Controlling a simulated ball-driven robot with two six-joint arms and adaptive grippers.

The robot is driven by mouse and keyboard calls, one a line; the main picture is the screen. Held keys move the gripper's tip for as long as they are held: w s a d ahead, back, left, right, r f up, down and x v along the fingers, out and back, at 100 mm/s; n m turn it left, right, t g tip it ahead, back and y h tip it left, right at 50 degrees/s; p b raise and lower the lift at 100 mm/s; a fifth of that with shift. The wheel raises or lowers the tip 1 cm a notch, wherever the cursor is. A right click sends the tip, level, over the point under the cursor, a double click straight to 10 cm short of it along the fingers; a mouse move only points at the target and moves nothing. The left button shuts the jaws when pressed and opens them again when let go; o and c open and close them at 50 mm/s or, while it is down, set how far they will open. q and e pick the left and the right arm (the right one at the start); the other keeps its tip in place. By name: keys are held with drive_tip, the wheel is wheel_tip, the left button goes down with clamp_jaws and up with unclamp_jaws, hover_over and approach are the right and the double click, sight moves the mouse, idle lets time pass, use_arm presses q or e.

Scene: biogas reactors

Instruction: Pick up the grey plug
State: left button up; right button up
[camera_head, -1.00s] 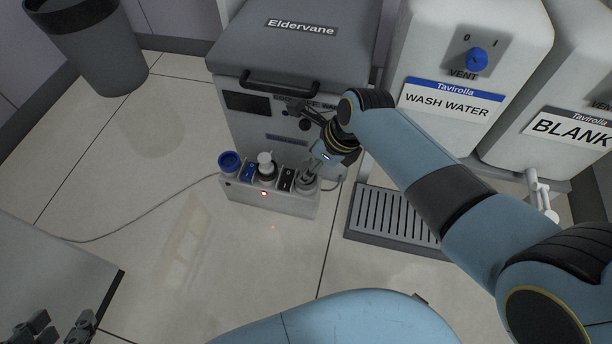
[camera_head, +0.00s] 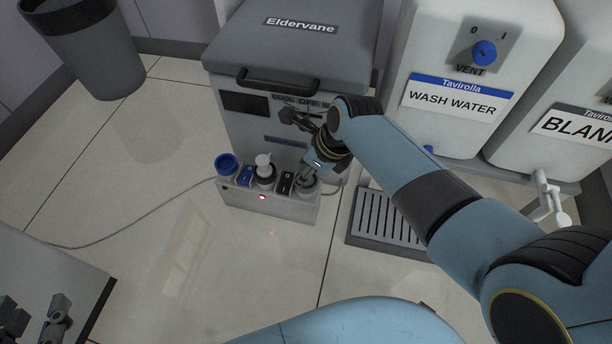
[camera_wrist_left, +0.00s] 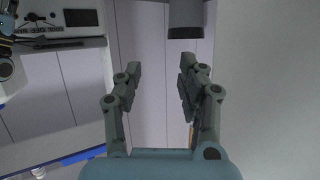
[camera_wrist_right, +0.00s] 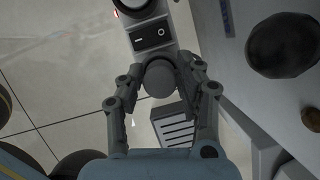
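The grey plug (camera_wrist_right: 159,78) shows as a round grey top in the right wrist view, at the end of the power strip beside a black switch. In the head view the plug (camera_head: 306,181) sits in the strip's right end, partly hidden by my right gripper (camera_head: 309,171). The right gripper (camera_wrist_right: 161,72) has its fingers spread on both sides of the plug; contact is not clear. My left gripper (camera_head: 33,318) is at the bottom left of the head view. It is open and empty in the left wrist view (camera_wrist_left: 160,64).
The power strip (camera_head: 265,206) also holds a blue plug (camera_head: 226,162) and a white plug (camera_head: 263,167). Behind it stands the Eldervane box (camera_head: 250,135). A slatted drip tray (camera_head: 385,222) and the wash water tank (camera_head: 450,135) are to the right. Floor in front is clear.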

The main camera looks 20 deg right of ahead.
clamp_jaws()
